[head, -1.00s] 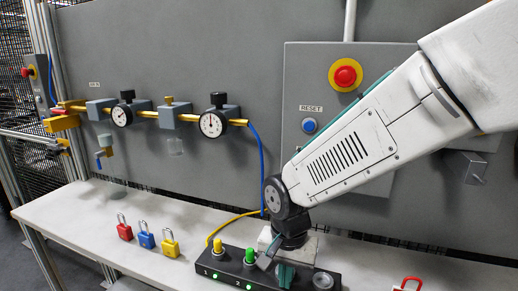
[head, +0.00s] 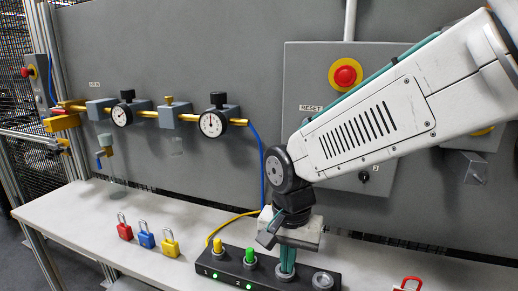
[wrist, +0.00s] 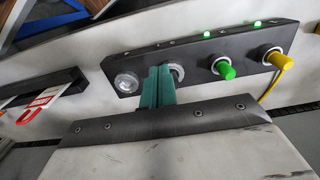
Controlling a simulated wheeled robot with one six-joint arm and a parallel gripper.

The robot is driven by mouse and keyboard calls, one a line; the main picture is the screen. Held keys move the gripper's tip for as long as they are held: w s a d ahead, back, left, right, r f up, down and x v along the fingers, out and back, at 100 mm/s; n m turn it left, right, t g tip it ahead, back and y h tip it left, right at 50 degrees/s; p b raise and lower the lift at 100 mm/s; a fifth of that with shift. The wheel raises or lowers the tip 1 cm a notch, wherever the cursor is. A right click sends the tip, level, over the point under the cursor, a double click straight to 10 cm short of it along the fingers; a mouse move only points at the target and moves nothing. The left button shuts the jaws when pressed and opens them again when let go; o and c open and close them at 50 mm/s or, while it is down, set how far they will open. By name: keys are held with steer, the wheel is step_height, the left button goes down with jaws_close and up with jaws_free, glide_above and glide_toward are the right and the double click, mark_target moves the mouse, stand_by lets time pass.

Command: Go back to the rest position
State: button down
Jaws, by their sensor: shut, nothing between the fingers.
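My gripper (head: 287,272) points down over the black block (head: 222,267) on the bench. Its teal fingers are together with nothing between them. In the wrist view the fingertips (wrist: 160,72) overlap the block beside a round socket (wrist: 177,72); whether they touch it I cannot tell. The block carries a yellow plug (head: 217,245) and a green plug (head: 250,257), both upright, with lit green lamps in front. A clear round fitting (head: 322,280) sits at the block's right end. The gripper partly hides the block in the head view.
Red (head: 124,231), blue (head: 147,238) and yellow (head: 170,246) padlocks stand on the white bench (head: 75,212) at left. Gauges and valves line the grey back panel (head: 220,50). A red-and-yellow stop button (head: 345,75) is behind my arm. A red hasp (head: 408,284) lies at lower right.

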steer(key=shift+r, duration=0.2)
steer(key=shift+s+d+n, duration=0.1)
steer(key=shift+s+n, duration=0.1)
steer(key=shift+n, duration=0.3)
steer(key=s+d+r+n, duration=0.1)
steer(key=s+d+r, duration=0.2)
steer(key=s+d, duration=0.4)
steer(key=s+d+r+n+t, duration=0.1)
steer(key=s+d+r, duration=0.3)
steer(key=s+d, duration=0.4)
steer(key=d+n, duration=0.1)
steer(key=d, duration=0.4)
steer(key=shift+d, duration=0.35)
